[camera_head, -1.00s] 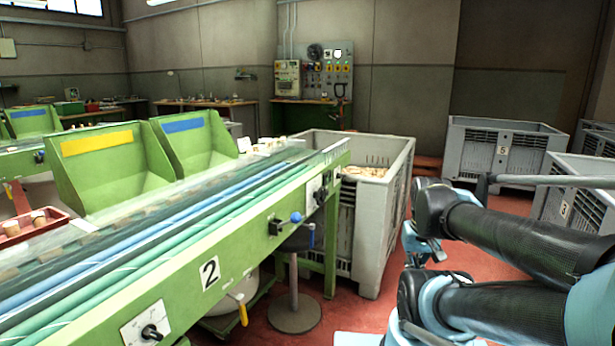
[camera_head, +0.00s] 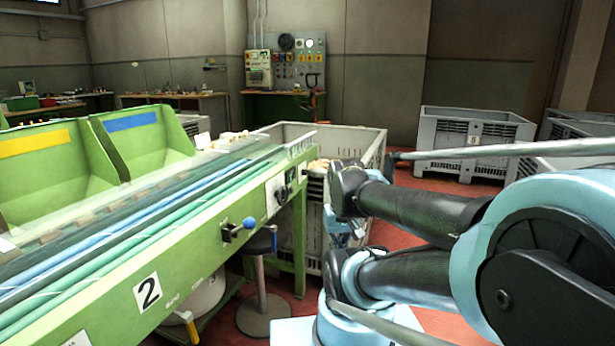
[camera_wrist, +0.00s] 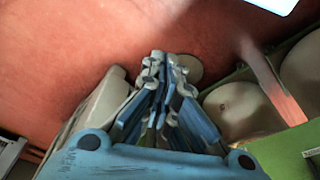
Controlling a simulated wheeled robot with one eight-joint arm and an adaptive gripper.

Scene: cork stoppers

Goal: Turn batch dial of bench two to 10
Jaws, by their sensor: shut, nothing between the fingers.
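Bench two is the green conveyor bench marked with a "2" plate (camera_head: 147,291), at the left in the head view. A white plate with a black knob (camera_head: 289,183) is on its side near the far end; its markings are too small to read. Another white plate (camera_head: 76,341) is cut off at the bottom edge, with no knob visible on it. I cannot tell which one is the batch dial. My gripper (camera_wrist: 166,58) is shut and empty in the wrist view, above the red floor.
A blue-knobbed lever (camera_head: 249,223) sticks out from the bench side. A round-based stool (camera_head: 263,318) stands below it. A grey crate (camera_head: 369,150) stands past the bench end. Another grey crate (camera_head: 500,131) stands at the back right. Red floor lies between.

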